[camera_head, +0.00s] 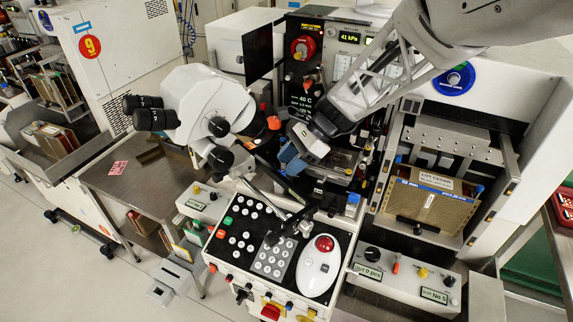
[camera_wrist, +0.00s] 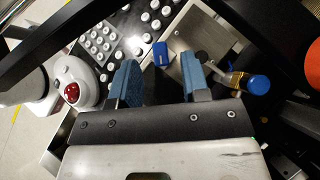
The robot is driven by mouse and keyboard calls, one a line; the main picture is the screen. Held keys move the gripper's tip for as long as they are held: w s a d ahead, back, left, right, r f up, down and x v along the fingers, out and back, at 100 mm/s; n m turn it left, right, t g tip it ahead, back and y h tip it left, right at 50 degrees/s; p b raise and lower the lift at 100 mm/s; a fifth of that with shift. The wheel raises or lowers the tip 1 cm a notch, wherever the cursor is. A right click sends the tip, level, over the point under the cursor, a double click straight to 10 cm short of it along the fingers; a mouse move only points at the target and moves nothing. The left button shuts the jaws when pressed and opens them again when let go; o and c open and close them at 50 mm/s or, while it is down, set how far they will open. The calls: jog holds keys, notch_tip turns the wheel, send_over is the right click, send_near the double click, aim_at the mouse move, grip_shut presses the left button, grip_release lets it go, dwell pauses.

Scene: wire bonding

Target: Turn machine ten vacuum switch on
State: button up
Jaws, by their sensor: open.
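My gripper (camera_head: 293,159) is open, its blue fingers over the middle of the central bonding machine. In the wrist view my gripper (camera_wrist: 159,75) has its two blue fingers apart, with no object held between them. A small blue-capped part (camera_wrist: 160,53) stands on a metal plate just beyond the gap between the fingers. A brass part with a blue cap (camera_wrist: 256,84) lies right of the fingers. No label shows which control is the vacuum switch, so I cannot tell its position. A lit display (camera_head: 350,37) reads 41 kPa.
A white microscope head (camera_head: 212,105) stands left of my gripper. Below is a button panel (camera_head: 270,256) with a white trackball unit (camera_head: 319,266) and red ball. A boxed device (camera_head: 429,197) sits in the bay at right. A red sign 9 (camera_head: 90,46) marks the neighbouring machine.

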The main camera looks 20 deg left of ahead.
jog(key=v, duration=0.5)
jog(key=shift+o, duration=0.7)
jog(key=m+t, duration=0.1)
jog(key=s+d+m+t+y, duration=0.1)
jog(key=m, duration=0.1)
jog(key=s+m+y, duration=0.1)
jog(key=shift+d+m+t, duration=0.2)
jog(key=shift+m+t, duration=0.1)
jog(key=shift+t, duration=0.1)
jog(key=shift+f, duration=0.1)
jog(key=shift+x, duration=3.9)
